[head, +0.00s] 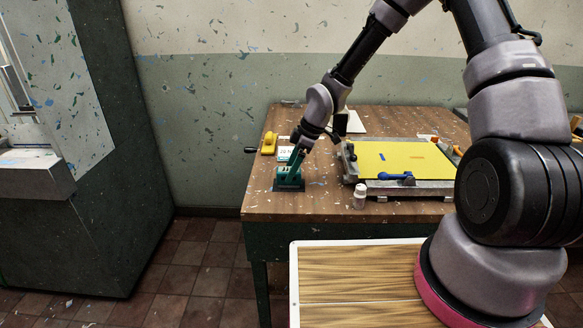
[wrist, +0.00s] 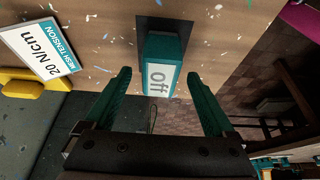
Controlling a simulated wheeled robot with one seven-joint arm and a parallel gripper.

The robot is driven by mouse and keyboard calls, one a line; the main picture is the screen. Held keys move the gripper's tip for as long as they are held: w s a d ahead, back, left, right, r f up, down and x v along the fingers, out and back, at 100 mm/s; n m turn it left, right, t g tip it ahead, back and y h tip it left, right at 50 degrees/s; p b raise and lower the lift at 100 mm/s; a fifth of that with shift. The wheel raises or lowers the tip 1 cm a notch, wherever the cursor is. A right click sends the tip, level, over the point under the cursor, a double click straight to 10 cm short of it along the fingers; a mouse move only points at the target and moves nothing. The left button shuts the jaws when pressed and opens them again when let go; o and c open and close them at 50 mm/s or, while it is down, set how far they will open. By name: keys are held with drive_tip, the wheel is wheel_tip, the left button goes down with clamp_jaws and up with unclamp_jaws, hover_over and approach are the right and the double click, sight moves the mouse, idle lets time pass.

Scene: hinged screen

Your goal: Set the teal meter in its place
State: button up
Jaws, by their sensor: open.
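The teal meter (wrist: 160,62) has a white face reading "Off" and stands on a dark square pad (wrist: 178,27) in the wrist view. In the head view the pad (head: 289,187) lies near the table's front left corner, with the meter (head: 287,176) on it, partly hidden by my gripper. My gripper (wrist: 159,75) is open, its two teal fingers on either side of the meter. Gaps show between the fingers and the meter. In the head view my gripper (head: 297,160) points down at the pad.
A card (wrist: 44,50) reading "20 N/cm mesh tension" stands beside a yellow object (wrist: 20,82). Right of the pad are a small bottle (head: 359,196) and a framed yellow screen (head: 400,160) with a blue-handled part (head: 393,177). Paint flecks dot the table (head: 330,207).

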drive_tip(key=shift+r, duration=0.1)
drive_tip(key=v, duration=1)
drive_tip(key=shift+r, duration=0.3)
drive_tip(key=shift+d, duration=0.15)
drive_tip(key=s+d+r+m+t+h, duration=0.25)
drive_tip(key=d+r+m, duration=0.25)
drive_tip(key=d+r, duration=0.25)
drive_tip(key=s+d+r+m+t+h, duration=0.1)
drive_tip(key=s+d+r+m+h, duration=0.15)
drive_tip(key=d+r+m, duration=0.45)
drive_tip(key=s+d+r+m+t+y, duration=0.2)
drive_tip(key=s+d+r+m, duration=0.3)
drive_tip(key=s+r+m, duration=0.4)
drive_tip(key=s+r+t, duration=0.1)
drive_tip(key=s+r, duration=0.3)
drive_tip(key=s, duration=0.1)
drive_tip(key=shift+s+d+r+m, duration=0.2)
drive_tip(key=shift+s+r+m, duration=0.05)
drive_tip(key=shift+m, duration=0.15)
